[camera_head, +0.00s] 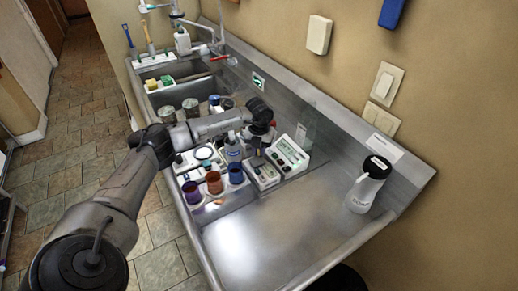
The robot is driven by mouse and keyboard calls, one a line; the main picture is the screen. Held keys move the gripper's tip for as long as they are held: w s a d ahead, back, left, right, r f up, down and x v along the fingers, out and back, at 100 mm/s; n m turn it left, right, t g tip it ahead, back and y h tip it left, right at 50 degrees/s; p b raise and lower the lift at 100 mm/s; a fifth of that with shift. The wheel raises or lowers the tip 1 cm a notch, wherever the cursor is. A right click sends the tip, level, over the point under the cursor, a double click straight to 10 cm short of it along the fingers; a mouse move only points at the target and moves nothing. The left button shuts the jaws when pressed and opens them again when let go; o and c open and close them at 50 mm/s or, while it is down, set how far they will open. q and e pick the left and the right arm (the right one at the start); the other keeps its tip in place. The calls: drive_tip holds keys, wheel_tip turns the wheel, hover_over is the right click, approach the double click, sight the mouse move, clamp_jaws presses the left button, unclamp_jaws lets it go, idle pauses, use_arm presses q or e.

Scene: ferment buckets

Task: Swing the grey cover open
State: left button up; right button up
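My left arm reaches in from the lower left across the steel counter. Its gripper (258,148) is small and dark, above the small devices at the middle of the counter. The fingers are too small and overlapped to tell open from shut. A white device with a green display (288,153) stands just right of the gripper. A thin grey panel (307,134) shows upright at its back right; I cannot tell whether this is the grey cover. A smaller white device (262,173) sits below the gripper. My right gripper is not in view.
Three coloured cups (214,183) stand at the counter's near-left edge. A blue-labelled bottle (233,150) stands left of the gripper. A white jug (368,185) stands at right. Sinks with metal cans (191,107) lie beyond. The steel counter (285,235) is bare at front.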

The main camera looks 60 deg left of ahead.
use_arm(q)
drive_tip(key=shift+c, duration=1.4)
clamp_jaws()
